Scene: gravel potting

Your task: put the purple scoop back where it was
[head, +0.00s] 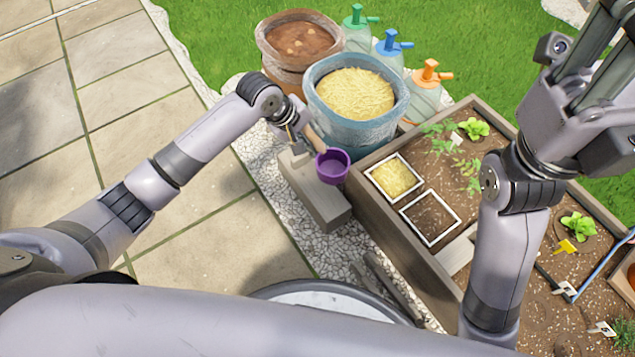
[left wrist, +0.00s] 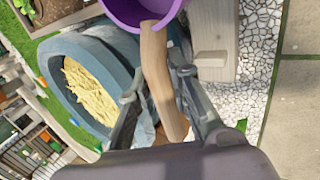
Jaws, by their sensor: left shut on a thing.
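The purple scoop (head: 332,167) has a round purple cup and a wooden handle. My left gripper (head: 300,138) is shut on the handle. In the left wrist view the scoop's handle (left wrist: 156,70) runs between the fingers of the left gripper (left wrist: 157,82), with the cup beyond at the top edge. In the head view the cup is over or beside the right side of a wooden block (head: 318,200); I cannot tell whether they touch. The block also shows in the left wrist view (left wrist: 212,62). My right gripper (head: 590,85) is at the upper right, its fingertips cut off.
The wooden planter (head: 375,225) with seedlings and two framed squares lies to the right. Paving (head: 200,235) at left is clear.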

